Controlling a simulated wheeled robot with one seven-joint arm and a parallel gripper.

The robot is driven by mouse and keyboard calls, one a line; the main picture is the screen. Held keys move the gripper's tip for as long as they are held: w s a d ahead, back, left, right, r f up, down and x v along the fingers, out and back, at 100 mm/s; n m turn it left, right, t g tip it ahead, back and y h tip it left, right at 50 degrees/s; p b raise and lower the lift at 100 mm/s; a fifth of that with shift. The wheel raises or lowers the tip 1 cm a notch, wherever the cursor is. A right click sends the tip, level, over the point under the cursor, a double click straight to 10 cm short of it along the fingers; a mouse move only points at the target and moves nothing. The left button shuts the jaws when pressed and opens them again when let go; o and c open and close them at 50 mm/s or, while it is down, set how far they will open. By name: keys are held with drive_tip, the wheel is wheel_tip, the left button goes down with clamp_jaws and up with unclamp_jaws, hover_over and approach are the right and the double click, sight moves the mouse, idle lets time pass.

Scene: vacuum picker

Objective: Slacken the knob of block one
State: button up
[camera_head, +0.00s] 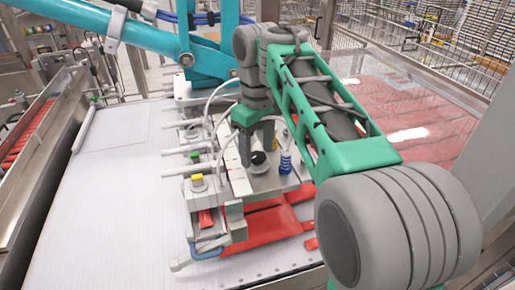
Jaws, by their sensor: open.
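A dark round knob (259,162) with a pale patch stands on the grey metal block assembly (235,185) of the vacuum picker. No label shows which block is block one. My gripper (257,148) points down just over this knob, its two dark fingers apart. The fingertips are close to the knob, one at its left and one behind it to the right. I cannot tell whether they touch it. Part of the block behind the fingers is hidden.
A yellow-topped fitting (197,180) and a blue coiled suction cup (286,162) flank the block, with clear hoses nearby. Red packs (270,222) lie below. The white conveyor belt (110,210) is bare at left. Blue picker arms (150,37) stand behind.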

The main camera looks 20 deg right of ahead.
sight(258, 155)
wheel_tip(258, 155, up, 8)
drive_tip(key=p, duration=0.7)
drive_tip(key=shift+f, duration=0.1)
